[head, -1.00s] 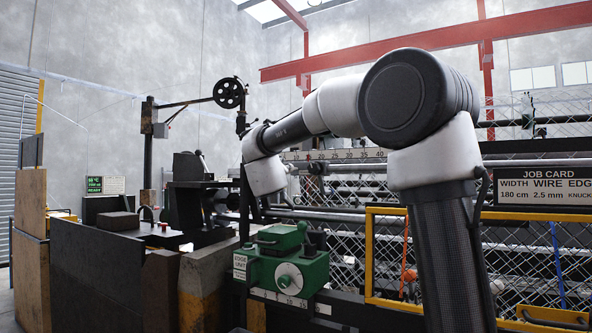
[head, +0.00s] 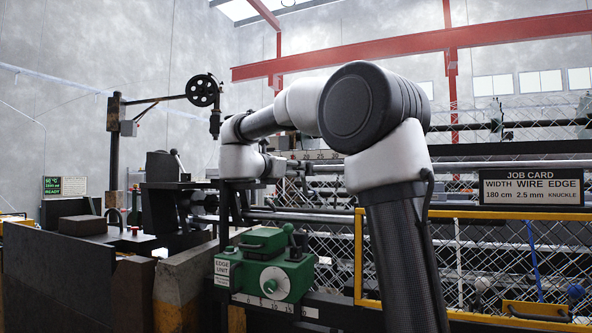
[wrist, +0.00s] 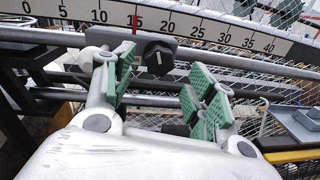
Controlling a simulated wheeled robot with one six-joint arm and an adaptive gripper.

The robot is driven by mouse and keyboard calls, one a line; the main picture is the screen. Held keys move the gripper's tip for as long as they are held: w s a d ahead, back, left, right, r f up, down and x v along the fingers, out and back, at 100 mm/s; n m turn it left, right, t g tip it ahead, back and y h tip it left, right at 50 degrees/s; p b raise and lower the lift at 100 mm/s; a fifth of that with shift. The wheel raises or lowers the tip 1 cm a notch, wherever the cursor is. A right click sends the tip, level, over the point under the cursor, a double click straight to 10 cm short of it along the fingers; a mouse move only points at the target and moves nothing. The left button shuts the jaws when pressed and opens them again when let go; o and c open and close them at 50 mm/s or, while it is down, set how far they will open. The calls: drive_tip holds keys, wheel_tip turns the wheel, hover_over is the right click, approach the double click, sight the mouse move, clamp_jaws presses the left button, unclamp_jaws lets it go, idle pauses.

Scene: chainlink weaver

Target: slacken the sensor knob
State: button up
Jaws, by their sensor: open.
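A black knob (wrist: 158,57) with a pale line on it sits on a grey plate below the ruler scale in the wrist view; I take it to be the sensor knob. In the head view I cannot make out the knob; my arm covers much of that area.
The scale (wrist: 230,35) runs above the knob, with horizontal grey rails and chainlink mesh below. The green edge unit (head: 262,268) stands below my arm in the head view. A yellow-framed mesh guard (head: 470,213) and a job card (head: 531,188) are at right.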

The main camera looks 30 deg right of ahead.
sight(299, 169)
drive_tip(key=shift+x, duration=2.25)
drive_tip(key=c, duration=1)
